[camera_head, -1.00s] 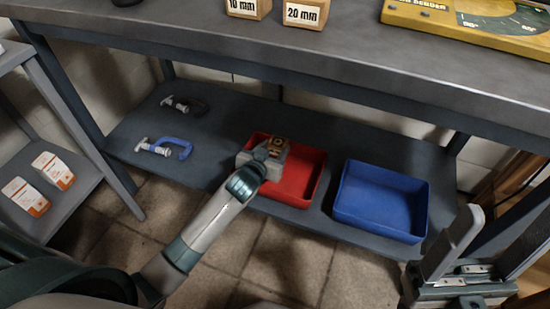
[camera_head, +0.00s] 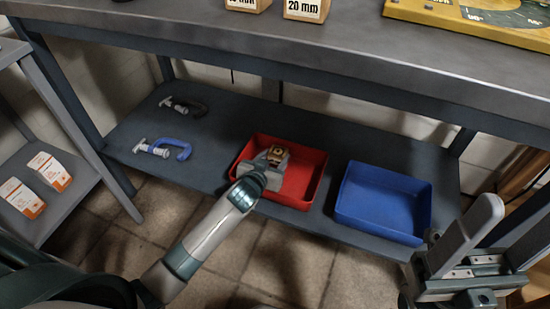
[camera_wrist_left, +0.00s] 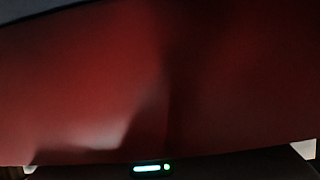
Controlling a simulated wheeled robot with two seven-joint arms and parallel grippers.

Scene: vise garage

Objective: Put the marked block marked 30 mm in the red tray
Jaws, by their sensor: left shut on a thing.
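The red tray (camera_head: 313,184) is on the lower shelf, left of the blue tray. My left gripper (camera_head: 272,158) reaches down into the red tray from the front. It is shut on a small wooden block (camera_head: 278,151), whose top shows between the fingers at the left part of the tray. The block's marking cannot be read, and whether it touches the tray floor is hidden. In the left wrist view the dark red surface of the tray (camera_wrist_left: 80,80) fills most of the picture; the block does not show there. My right gripper (camera_head: 500,235) is at the lower right, open and empty.
The blue tray (camera_head: 383,200) is empty. A blue clamp (camera_head: 165,149) and a dark clamp (camera_head: 185,106) lie on the shelf's left.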

